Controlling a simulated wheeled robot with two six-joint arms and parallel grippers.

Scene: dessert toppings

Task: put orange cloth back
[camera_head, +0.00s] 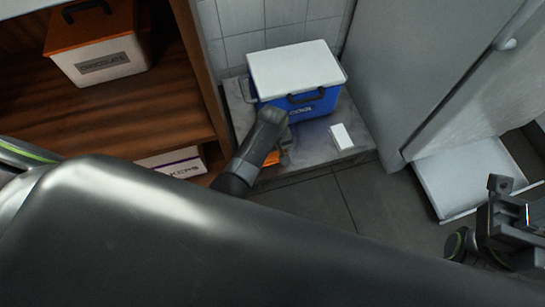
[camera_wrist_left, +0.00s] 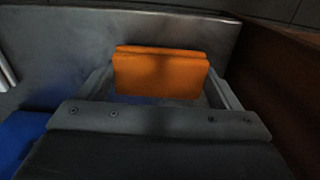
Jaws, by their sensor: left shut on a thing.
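The orange cloth (camera_wrist_left: 160,73) is a flat, folded block between the fingers of my left gripper (camera_wrist_left: 160,90) in the left wrist view. In the head view only a small part of the orange cloth (camera_head: 272,158) shows beside my left gripper (camera_head: 284,154), the rest hidden behind it. My left gripper is shut on the cloth, low over the front edge of the grey stone slab, in front of the blue cooler. I cannot tell whether the cloth touches the slab. My right gripper (camera_head: 508,212) is at the right edge, and its jaw state is unclear.
The blue cooler (camera_head: 318,107) with a white lid stands on the grey slab (camera_head: 364,144). A wooden shelf (camera_head: 165,112) with labelled boxes is at left. A grey cabinet (camera_head: 408,70) is at right. Tiled floor is clear in the middle.

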